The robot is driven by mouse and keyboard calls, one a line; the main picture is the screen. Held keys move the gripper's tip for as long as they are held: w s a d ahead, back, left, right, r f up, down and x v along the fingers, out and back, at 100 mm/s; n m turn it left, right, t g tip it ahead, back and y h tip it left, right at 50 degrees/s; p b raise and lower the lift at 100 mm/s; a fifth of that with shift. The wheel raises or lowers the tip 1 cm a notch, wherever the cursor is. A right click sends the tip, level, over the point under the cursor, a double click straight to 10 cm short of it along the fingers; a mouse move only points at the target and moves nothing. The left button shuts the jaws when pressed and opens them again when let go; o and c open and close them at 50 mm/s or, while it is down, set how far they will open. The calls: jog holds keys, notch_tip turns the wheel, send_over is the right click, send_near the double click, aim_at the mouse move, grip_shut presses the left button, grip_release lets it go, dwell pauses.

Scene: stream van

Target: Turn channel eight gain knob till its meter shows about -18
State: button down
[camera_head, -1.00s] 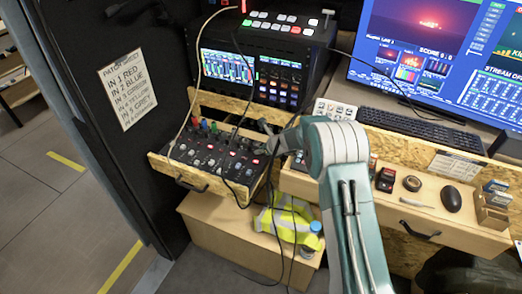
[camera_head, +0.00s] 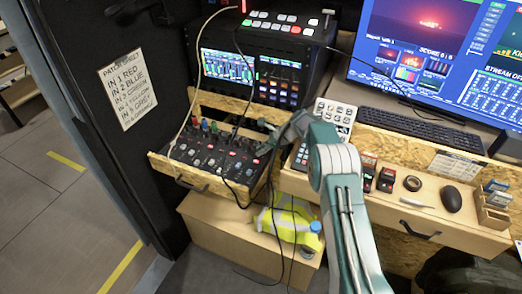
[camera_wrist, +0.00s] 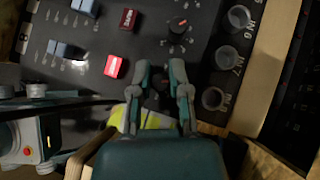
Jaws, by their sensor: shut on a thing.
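In the wrist view my gripper (camera_wrist: 158,72) is shut on a small dark knob (camera_wrist: 160,86), mostly hidden between the fingers. The knob sits in line with the last input jack (camera_wrist: 213,98), below the jacks marked IN 6 and IN 7. Another round dark knob (camera_wrist: 178,25) with a pointer mark is free above it. In the head view my gripper (camera_head: 268,139) reaches the right end of the black mixer panel (camera_head: 210,155) in the pulled-out drawer. A display (camera_head: 228,67) with coloured channel strips stands behind; its readings are too small to tell.
A lit red button (camera_wrist: 113,66) and a dark red one (camera_wrist: 128,19) lie near the fingers. Black cables (camera_head: 245,190) hang across the drawer front. A wooden drawer edge (camera_wrist: 262,70) borders the panel. A keyboard (camera_head: 425,128) and mouse (camera_head: 452,199) are to the right.

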jog(key=shift+f+n+g, duration=0.1)
jog(key=shift+n+g, duration=0.4)
jog(key=shift+n, duration=0.1)
jog(key=shift+n+g, duration=0.7)
jog(key=shift+n, duration=0.3)
jog(key=c, duration=0.6)
grip_release()
jog(key=shift+a, duration=0.1)
notch_tip(320, 180, up, 10)
jog(key=shift+w+f, duration=0.1)
jog(key=shift+w, duration=0.05)
